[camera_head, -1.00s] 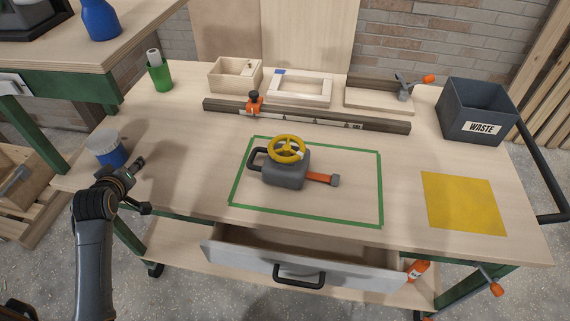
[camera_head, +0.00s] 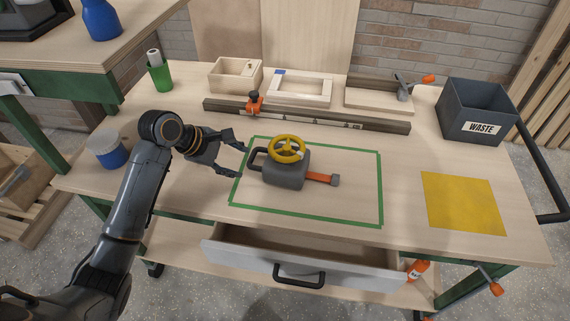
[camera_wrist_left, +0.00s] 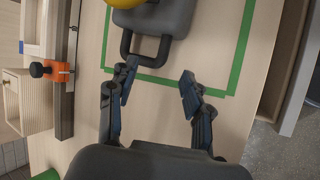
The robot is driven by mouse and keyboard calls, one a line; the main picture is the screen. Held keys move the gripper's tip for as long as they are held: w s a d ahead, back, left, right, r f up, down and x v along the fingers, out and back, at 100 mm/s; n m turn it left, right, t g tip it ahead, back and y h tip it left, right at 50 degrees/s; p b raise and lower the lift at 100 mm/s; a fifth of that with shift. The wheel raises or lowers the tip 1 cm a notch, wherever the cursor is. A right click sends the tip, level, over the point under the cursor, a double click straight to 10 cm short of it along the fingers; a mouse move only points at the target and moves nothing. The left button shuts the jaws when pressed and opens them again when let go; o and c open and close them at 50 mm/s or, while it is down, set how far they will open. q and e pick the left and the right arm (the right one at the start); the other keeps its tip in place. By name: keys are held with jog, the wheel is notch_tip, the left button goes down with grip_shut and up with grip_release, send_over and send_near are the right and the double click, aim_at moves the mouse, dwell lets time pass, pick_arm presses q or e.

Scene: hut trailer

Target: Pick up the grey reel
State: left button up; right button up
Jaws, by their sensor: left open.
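The grey reel (camera_head: 287,175) sits inside the green taped rectangle (camera_head: 381,190) on the workbench. It has a yellow wheel (camera_head: 287,149) on top, a dark handle loop on its left and an orange tongue (camera_head: 320,178) with a grey end on its right. My left gripper (camera_head: 238,161) is open and empty, just left of the handle, its fingers pointing at it. In the left wrist view the reel (camera_wrist_left: 158,18) is at the top, with its handle just beyond and between the open fingertips. My right gripper is not in view.
A grey waste bin (camera_head: 478,110) stands at the back right, behind a yellow mat (camera_head: 463,203). Wooden trays and an orange clamp (camera_head: 255,103) line the back. A blue and white pot (camera_head: 106,150) stands at the left. The front drawer (camera_head: 300,262) is open.

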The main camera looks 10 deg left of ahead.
aim_at(252, 164)
pick_arm(q)
jog(key=x, duration=0.5)
jog(key=shift+w+d+r, duration=0.1)
jog(key=shift+d, duration=0.2)
grip_shut()
jog(key=shift+r, duration=0.1)
